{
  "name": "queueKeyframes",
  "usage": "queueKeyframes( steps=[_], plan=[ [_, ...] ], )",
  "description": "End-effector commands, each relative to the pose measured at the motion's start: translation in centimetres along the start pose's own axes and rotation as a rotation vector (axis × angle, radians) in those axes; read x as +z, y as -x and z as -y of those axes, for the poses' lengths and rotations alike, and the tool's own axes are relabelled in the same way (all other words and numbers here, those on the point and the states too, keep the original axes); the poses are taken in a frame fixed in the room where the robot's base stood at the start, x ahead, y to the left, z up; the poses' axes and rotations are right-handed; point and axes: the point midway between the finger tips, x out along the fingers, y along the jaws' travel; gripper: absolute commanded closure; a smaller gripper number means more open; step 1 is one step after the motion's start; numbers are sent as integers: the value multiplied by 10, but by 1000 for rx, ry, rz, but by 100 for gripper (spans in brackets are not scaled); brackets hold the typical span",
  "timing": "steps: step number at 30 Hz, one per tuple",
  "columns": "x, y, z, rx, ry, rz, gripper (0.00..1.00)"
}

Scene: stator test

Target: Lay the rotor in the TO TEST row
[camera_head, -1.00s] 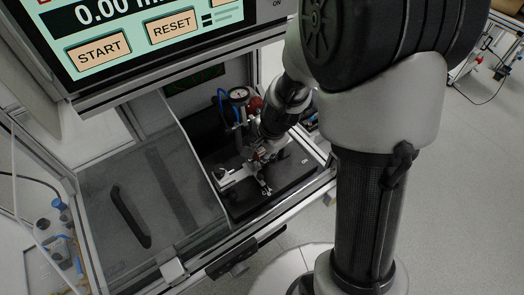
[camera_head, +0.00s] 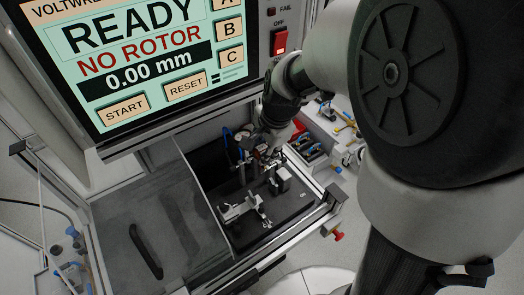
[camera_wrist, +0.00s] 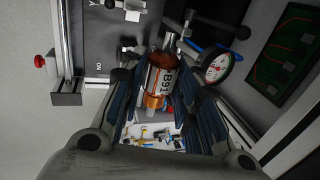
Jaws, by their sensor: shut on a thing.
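The rotor (camera_wrist: 155,85), copper-coloured with a white label band carrying printed figures, is held between the fingers of my gripper (camera_wrist: 163,94) in the wrist view. In the head view my gripper (camera_head: 268,150) hangs over the back right of the test bench's black plate (camera_head: 290,207), and the rotor is too small to make out there. Metal supports (camera_head: 282,180) stand on the plate, apart from the rotor. No TO TEST marking can be read in either view.
A dial gauge (camera_wrist: 216,67) stands close beside my gripper. The screen (camera_head: 150,60) reads READY, NO ROTOR and 0.00 mm. Several small coloured things (camera_head: 310,150) lie right of the bench. A red knob (camera_head: 338,236) sticks out at the bench's front right.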

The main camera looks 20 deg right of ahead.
Motion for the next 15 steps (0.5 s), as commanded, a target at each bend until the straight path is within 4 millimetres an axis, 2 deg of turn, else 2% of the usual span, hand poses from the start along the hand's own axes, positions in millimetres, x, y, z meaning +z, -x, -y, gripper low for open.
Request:
queueKeyframes(
  steps=[4, 15],
  plan=[
    [0, 9, 3, -1, 0, -1, 100],
    [0, 10, 3, -1, 0, -1, 100]
  ],
)
